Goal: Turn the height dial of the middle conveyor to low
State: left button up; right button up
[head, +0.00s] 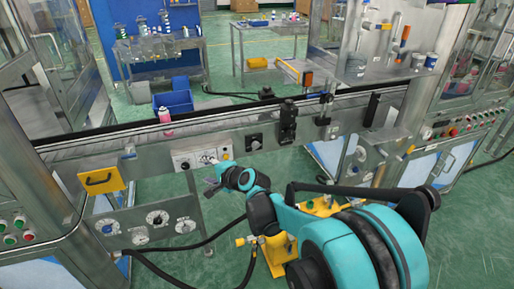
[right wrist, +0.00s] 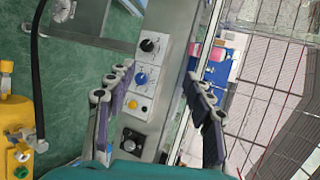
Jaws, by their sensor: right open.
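The middle conveyor (head: 120,137) runs across the head view. A light control panel on its front side carries a black dial (head: 184,165), with a second dial and a yellow button (head: 225,156) to its right. The dial labels are too small to read. My right gripper (head: 211,187) is open and empty, just in front of and below the panel. In the wrist view its fingers (right wrist: 160,82) stand apart on either side of the blue dial. My left gripper is out of view.
A separate black knob (head: 254,142) sits right of the panel. A yellow handle plate (head: 100,180) is on the left. Lower dials (head: 158,217) sit on a frame below. Black clamps (head: 288,122) rise to the right.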

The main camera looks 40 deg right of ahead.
jog(key=w+d+f+m+t+h, duration=0.25)
jog(key=w+d+m, duration=0.55)
jog(key=d, duration=0.4)
jog(key=m+t+h, duration=0.2)
jog(key=m+h, duration=0.3)
jog(key=m, duration=0.9)
send_near(256, 145)
jog(key=w, duration=0.1)
jog(key=x, duration=0.3)
jog(key=b+x, duration=0.1)
jog(key=x, duration=0.2)
jog(key=shift+w+d+f, duration=0.15)
jog(key=shift+d+f, duration=0.05)
jog(key=shift+d, duration=0.1)
jog(key=shift+w+d+r, duration=0.1)
jog(key=shift+w, duration=0.35)
jog(key=c, duration=1.2)
